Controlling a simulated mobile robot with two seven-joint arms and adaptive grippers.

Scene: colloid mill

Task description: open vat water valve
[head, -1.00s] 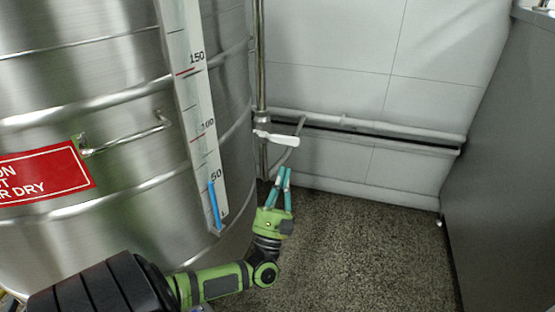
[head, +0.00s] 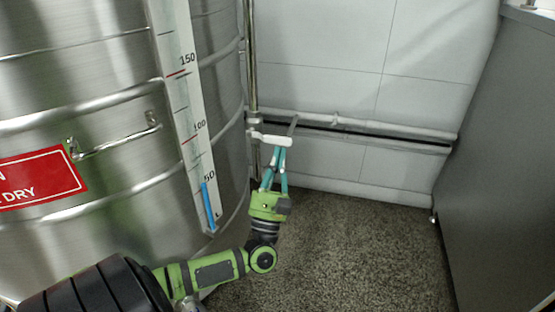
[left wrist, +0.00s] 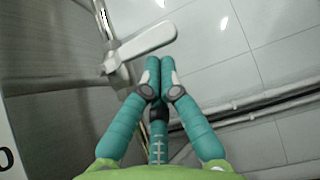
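The vat (head: 105,115) is a large steel drum on the left of the head view. Beside it, a vertical metal pipe (head: 251,60) carries the water valve, which has a white lever handle (head: 272,140) pointing right. The handle also shows in the left wrist view (left wrist: 145,42), near the top. My left gripper (head: 279,152) is just below the handle, its teal fingers pointing up. In the left wrist view its fingertips (left wrist: 160,66) are together with nothing between them. They look close to the handle; I cannot tell whether they touch it. My right gripper is not in view.
A level scale (head: 190,110) with a blue bar (head: 208,208) runs down the vat. A horizontal pipe (head: 380,127) runs along the white tiled wall behind the handle. A grey cabinet (head: 500,170) stands at the right. The speckled floor (head: 350,250) between is clear.

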